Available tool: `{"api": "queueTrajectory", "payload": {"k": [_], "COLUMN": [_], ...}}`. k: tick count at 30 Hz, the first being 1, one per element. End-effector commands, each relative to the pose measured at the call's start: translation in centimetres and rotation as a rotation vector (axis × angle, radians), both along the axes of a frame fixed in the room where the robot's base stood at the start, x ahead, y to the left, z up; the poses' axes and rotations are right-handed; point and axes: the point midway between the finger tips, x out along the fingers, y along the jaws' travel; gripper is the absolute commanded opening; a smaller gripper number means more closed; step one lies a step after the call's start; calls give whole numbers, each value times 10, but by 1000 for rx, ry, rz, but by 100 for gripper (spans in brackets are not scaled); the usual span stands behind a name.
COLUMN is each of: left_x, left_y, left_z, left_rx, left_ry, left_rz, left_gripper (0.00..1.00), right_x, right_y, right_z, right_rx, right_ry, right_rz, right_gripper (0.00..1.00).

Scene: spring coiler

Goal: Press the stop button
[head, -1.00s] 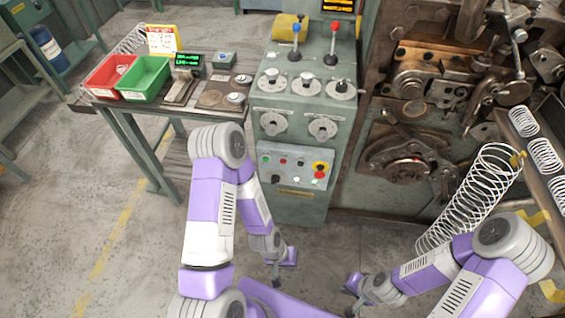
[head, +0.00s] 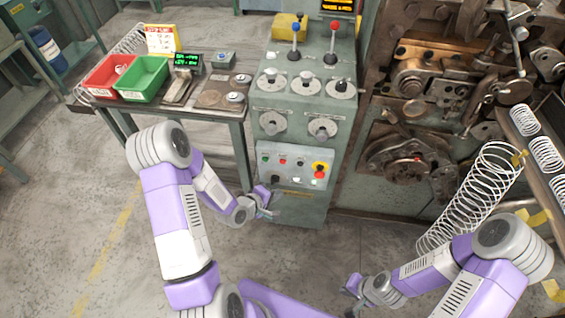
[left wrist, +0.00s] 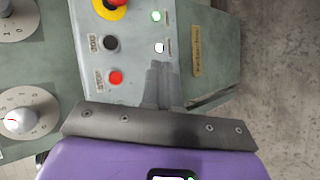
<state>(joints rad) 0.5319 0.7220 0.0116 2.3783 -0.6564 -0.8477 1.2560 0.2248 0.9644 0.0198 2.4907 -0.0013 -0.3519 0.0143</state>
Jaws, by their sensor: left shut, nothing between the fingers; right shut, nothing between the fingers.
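The stop button is a small red button (left wrist: 115,77) beside a "STOP" label in the left wrist view. In the head view this red button (head: 283,160) sits in the upper row of the grey control panel (head: 262,148). My right gripper (head: 350,288) is shut and empty, low at the right, away from the panel.
A black "JOG" button (left wrist: 110,43) neighbours the stop button. Beyond it is a red mushroom button on a yellow ring (head: 319,167). A large spring (head: 465,200) stands right. Open floor lies at left.

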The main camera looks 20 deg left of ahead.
Motion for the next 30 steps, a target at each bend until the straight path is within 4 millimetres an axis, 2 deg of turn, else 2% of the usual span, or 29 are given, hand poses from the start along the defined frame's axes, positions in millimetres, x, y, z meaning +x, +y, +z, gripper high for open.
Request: {"api": "queueTrajectory", "payload": {"k": [4,17,22,30], "left_x": [4,8,23,61], "left_y": [6,7,10,19], "left_z": [7,7,7,7], "left_rx": [-36,-39,-38,-37], "left_ry": [-21,-22,-22,-23], "left_rz": [28,30,28,27], "left_gripper": [0,0,0,0], "right_x": [0,0,0,0], "right_y": [0,0,0,0], "right_z": [0,0,1,2], "right_rx": [0,0,0,0], "right_ry": [0,0,0,0], "right_rz": [0,0,0,0], "right_gripper": [0,0,0,0]}}
